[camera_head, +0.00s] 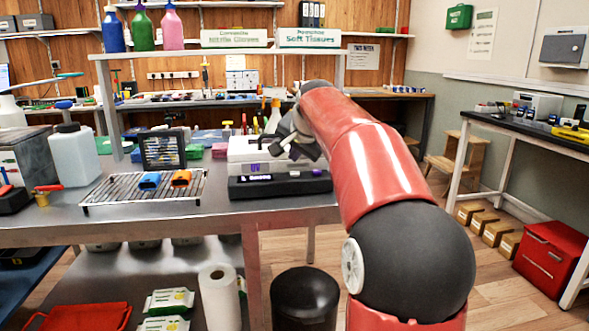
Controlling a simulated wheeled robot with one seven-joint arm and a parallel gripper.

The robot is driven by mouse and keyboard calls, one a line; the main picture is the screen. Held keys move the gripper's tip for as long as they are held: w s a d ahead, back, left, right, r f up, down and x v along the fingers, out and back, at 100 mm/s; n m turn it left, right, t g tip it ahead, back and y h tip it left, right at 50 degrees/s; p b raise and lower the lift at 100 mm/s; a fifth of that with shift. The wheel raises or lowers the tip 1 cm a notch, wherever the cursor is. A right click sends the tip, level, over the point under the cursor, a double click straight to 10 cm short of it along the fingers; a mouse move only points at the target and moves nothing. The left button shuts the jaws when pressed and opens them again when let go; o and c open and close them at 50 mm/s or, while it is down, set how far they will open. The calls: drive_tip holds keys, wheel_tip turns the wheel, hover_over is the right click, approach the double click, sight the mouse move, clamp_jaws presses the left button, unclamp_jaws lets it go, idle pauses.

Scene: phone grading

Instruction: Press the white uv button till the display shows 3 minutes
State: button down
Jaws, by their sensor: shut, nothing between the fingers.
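The UV box (250,150) is a white-topped unit with a dark base, at the right end of the metal table. A purple "UV" mark shows on its white front. A small lit display (255,178) is on the dark front of the base; its text is too small to read for certain. My gripper (291,147) is shut and empty, over the right part of the box. I cannot tell whether it touches the box. The white UV button cannot be made out; my gripper and arm cover part of that side.
A wire rack (110,190) with a blue and an orange item stands left of the box. A white jug (74,157) is farther left. A shelf with bottles and signs rises behind. A dark bin (305,300) stands on the floor by the table.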

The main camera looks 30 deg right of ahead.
wheel_tip(320, 180, up, 4)
drive_tip(key=shift+f+p, duration=0.15)
drive_tip(key=shift+p, duration=0.7)
drive_tip(key=shift+a, duration=0.1)
